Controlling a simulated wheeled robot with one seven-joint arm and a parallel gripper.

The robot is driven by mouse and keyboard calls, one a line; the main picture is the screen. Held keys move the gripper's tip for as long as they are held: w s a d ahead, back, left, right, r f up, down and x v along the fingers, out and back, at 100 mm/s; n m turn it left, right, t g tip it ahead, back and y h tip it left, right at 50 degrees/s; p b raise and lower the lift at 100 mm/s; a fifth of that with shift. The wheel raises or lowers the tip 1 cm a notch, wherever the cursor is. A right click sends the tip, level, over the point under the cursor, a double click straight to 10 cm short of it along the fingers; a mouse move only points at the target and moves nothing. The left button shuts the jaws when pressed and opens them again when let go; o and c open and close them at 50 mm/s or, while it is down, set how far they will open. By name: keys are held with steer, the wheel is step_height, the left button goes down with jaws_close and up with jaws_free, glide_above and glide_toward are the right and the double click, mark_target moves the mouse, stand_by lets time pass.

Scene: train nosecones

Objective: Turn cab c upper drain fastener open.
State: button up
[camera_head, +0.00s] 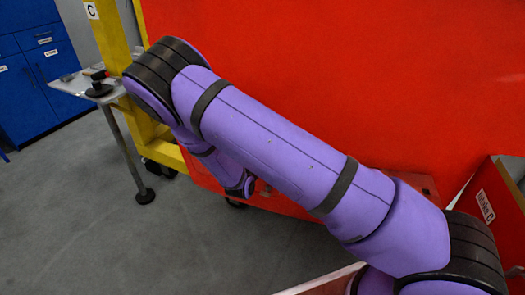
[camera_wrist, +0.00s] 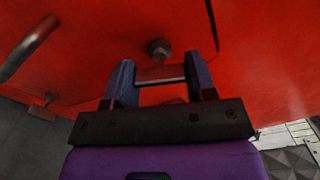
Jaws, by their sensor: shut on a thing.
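In the wrist view a fastener, with a round grey stud (camera_wrist: 158,50) and a flat pale-edged bar (camera_wrist: 160,74), stands out from the red cab panel (camera_wrist: 85,45). The two fingers of my gripper (camera_wrist: 160,70) are on either side of the bar, and the gripper is shut on it. No label shows on this fastener, so I cannot read which one it is. In the head view the red cab panel (camera_head: 360,80) fills the back. My arm crosses in front of it, and the gripper and fastener are hidden there.
A curved metal handle (camera_wrist: 28,48) is left of the gripper. In the head view a yellow post (camera_head: 108,35) marked C and a small metal table (camera_head: 88,84) stand left. A red box (camera_head: 500,220) with a label is at right. Grey floor (camera_head: 70,200) is clear at lower left.

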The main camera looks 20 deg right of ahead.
steer(key=shift+n, duration=1.7)
steer(key=o, duration=0.9)
steer(key=shift+o, duration=0.2)
steer(key=v, duration=1)
steer(key=shift+s+a, duration=0.2)
steer(key=shift+s, duration=0.1)
